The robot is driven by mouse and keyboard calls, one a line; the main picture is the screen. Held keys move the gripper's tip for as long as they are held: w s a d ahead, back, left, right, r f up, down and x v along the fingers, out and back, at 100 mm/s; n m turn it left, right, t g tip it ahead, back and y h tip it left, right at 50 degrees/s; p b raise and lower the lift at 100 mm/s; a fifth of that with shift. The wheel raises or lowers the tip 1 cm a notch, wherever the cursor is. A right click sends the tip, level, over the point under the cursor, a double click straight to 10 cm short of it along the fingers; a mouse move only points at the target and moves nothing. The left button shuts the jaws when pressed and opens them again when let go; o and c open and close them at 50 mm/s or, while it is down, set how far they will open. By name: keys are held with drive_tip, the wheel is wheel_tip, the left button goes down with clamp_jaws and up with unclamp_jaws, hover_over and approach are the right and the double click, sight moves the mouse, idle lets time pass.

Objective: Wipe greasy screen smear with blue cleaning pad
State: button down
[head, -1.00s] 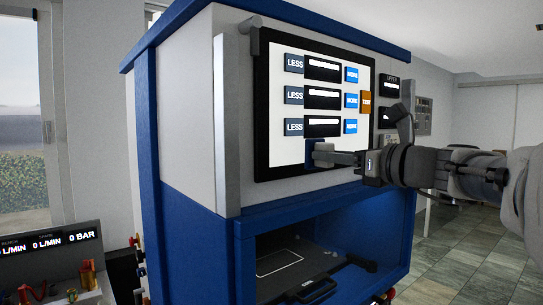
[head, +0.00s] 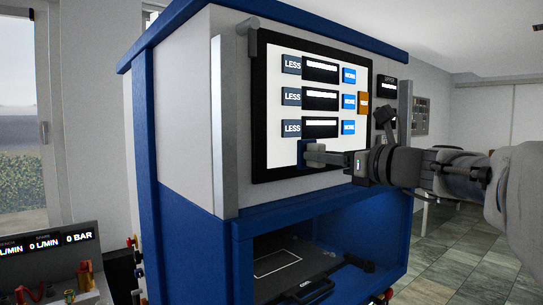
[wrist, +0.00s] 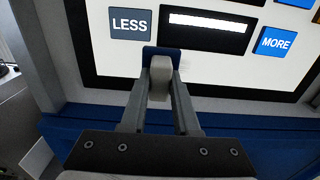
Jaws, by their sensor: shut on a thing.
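The blue cleaning pad (head: 302,152) is at the lower part of the lit press screen (head: 285,153), just below the bottom LESS button. My gripper (head: 318,154) is shut on the pad's grey grip, coming in from the right. In the wrist view the pad (wrist: 150,51) stands upright before the screen (wrist: 110,55), with its grip (wrist: 160,78) between my fingers. The pad seems to be at the screen face, but I cannot tell whether it touches.
The screen has rows of LESS and MORE buttons and an orange button (head: 363,103) at its right. A vertical silver bar (head: 217,125) stands left of it, another at the right near my wrist. The press's open blue bay (head: 330,230) lies below.

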drive_tip(key=shift+w, duration=0.1)
drive_tip(key=w+d+p, duration=0.1)
drive_tip(key=w+d, duration=0.1)
drive_tip(key=d, duration=0.1)
drive_tip(key=shift+w+p, duration=0.1)
drive_tip(key=shift+p, duration=0.25)
drive_tip(key=shift+s+a+b, duration=0.3)
drive_tip(key=shift+s+a, duration=0.3)
drive_tip(key=shift+a, duration=0.25)
drive_tip(key=shift+s+a+b, duration=0.25)
drive_tip(key=shift+s+a, duration=0.3)
drive_tip(key=shift+a, duration=0.3)
drive_tip(key=shift+d, duration=0.1)
drive_tip(key=shift+v, duration=2.9)
